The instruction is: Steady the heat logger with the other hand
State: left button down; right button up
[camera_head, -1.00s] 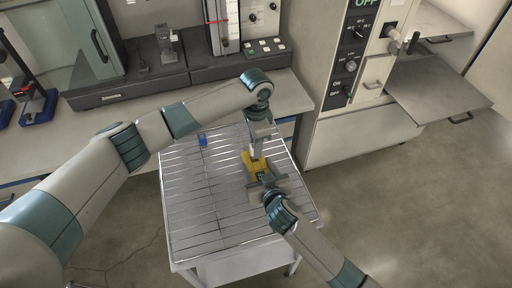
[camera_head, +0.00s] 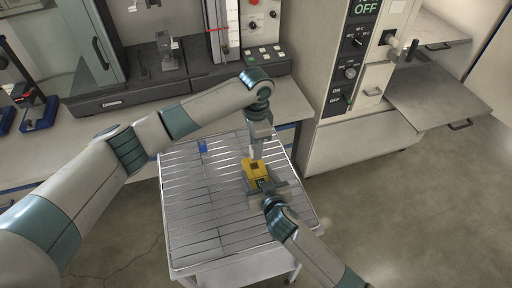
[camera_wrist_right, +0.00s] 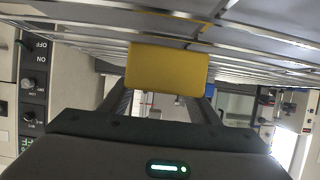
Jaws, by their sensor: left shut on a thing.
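The heat logger (camera_head: 258,172) is a small yellow block with a dark patch on top, at the right part of the wire-rack table. My left gripper (camera_head: 254,154) reaches down from above and is shut on the logger's far end. My right gripper (camera_head: 266,184) is at the logger's near end, with its jaws wide apart. In the right wrist view the logger (camera_wrist_right: 167,69) fills the space between the right fingers, whose tips are partly hidden behind it. I cannot tell whether they touch it.
The slatted rack table (camera_head: 205,215) is mostly bare on its left side. A small blue object (camera_head: 202,147) lies near its back edge. A counter with instruments (camera_head: 180,85) stands behind, and a control cabinet (camera_head: 355,75) stands at the right with metal shelves (camera_head: 435,95).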

jog(key=o, duration=0.4)
jog(key=shift+c, duration=0.2)
jog(key=v, duration=1.2)
jog(key=shift+s, duration=0.1)
